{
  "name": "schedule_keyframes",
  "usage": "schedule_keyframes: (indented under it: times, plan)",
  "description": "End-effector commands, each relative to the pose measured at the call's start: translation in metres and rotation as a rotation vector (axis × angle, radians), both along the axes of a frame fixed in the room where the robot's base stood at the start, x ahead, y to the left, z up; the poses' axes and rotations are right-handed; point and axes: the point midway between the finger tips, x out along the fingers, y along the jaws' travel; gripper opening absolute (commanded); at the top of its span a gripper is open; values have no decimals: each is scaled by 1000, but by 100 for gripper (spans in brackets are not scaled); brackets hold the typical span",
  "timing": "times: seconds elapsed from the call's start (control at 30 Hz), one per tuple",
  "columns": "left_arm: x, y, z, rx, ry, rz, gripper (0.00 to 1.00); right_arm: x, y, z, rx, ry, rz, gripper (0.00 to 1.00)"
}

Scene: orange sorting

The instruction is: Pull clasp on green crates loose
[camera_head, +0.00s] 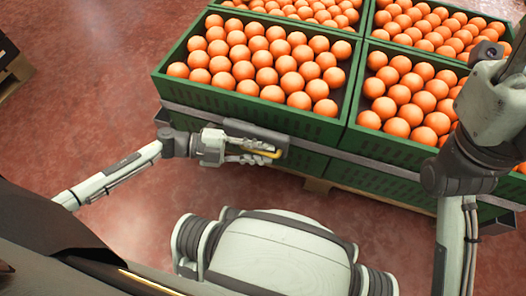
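Green crates (247,107) full of oranges stand in a block at the upper right, with a grey strap (362,161) running around their sides. A grey clasp box (254,131) with a yellow handle (273,154) sits on the strap at the near side of the front left crate. My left gripper (266,152) is at the clasp, its two fingers apart on either side of the yellow handle. I cannot tell whether they touch it. My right arm (492,108) rises along the right edge in front of the crates; its gripper does not show.
The crates rest on a wooden pallet (318,185). Another wooden pallet (14,76) is at the far left edge. The reddish floor (90,80) between them is clear. My own base fills the bottom of the view.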

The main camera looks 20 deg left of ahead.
Motion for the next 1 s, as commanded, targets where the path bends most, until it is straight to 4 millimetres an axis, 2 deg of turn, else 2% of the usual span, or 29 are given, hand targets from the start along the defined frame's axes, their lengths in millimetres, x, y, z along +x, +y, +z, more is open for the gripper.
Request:
schedule_keyframes:
  times: [0.27, 0.47, 0.87, 1.0]
  plan:
    - [1, -3, 0, 0, 0, 0, 20, 0, 0, 1, 0, -2, -1, 40]
    - [1, -2, 0, 0, 0, 0, 0, 0, 0, 1, 0, -2, -1, 40]
    - [0, -1, -1, 1, 1, -2, 0, 0, 0, 0, -1, -3, -1, 40]
    - [-5, 12, -2, 4, 2, -27, 0, 0, 0, -1, -2, -2, -1, 40]
